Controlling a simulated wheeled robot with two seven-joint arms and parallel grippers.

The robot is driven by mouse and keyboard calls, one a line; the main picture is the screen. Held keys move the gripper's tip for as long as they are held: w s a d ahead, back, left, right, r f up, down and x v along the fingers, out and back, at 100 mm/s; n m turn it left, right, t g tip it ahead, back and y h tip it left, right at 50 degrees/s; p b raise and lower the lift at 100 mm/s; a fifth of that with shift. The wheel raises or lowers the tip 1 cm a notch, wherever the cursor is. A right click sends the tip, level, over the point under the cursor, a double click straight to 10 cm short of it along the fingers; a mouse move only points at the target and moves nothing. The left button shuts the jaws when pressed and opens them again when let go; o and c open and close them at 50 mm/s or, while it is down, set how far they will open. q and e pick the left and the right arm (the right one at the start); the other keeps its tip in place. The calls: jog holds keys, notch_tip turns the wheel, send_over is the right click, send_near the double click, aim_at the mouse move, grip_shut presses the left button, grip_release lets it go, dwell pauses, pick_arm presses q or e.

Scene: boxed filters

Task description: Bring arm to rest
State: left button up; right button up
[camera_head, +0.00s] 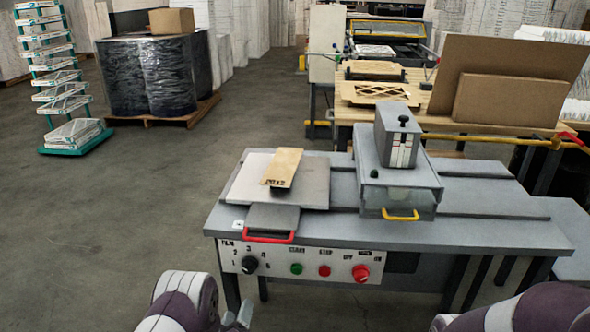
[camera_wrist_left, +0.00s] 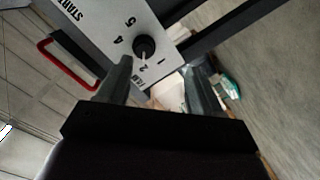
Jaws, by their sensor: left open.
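My left gripper (camera_head: 240,314) is at the bottom of the head view, in front of and below the machine's control panel. In the left wrist view its two fingers (camera_wrist_left: 156,85) stand apart with nothing between them. The panel's black dial (camera_wrist_left: 145,47) shows beyond the fingertips, and the fingers appear clear of it. The same black dial (camera_head: 249,264) is at the left of the panel in the head view. My right arm (camera_head: 525,310) shows at the bottom right corner, but its gripper is not visible.
The grey machine table (camera_head: 470,232) stands ahead, with a red handle (camera_head: 269,237), a yellow handle (camera_head: 400,215) and a cardboard piece (camera_head: 283,167) on a plate. A wrapped pallet (camera_head: 150,75) and teal rack (camera_head: 75,140) stand back left. The floor at left (camera_head: 110,210) is clear.

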pick_arm(q)
jog(key=s+f+m+g, duration=0.5)
jog(key=s+f+g, duration=0.3)
jog(key=s+g, duration=0.25)
jog(key=s+r+m+g, duration=0.4)
jog(key=s+r+g, duration=0.3)
jog(key=s+r, duration=0.7)
notch_tip(320, 180, up, 20)
jog(key=w+t+p, duration=0.1)
jog(key=t+p, duration=0.1)
jog(key=p, duration=1.1)
jog(key=shift+w+d+y, duration=0.3)
jog(key=shift+d, duration=0.05)
jog(key=shift+w+f, duration=0.1)
jog(key=shift+w, duration=0.05)
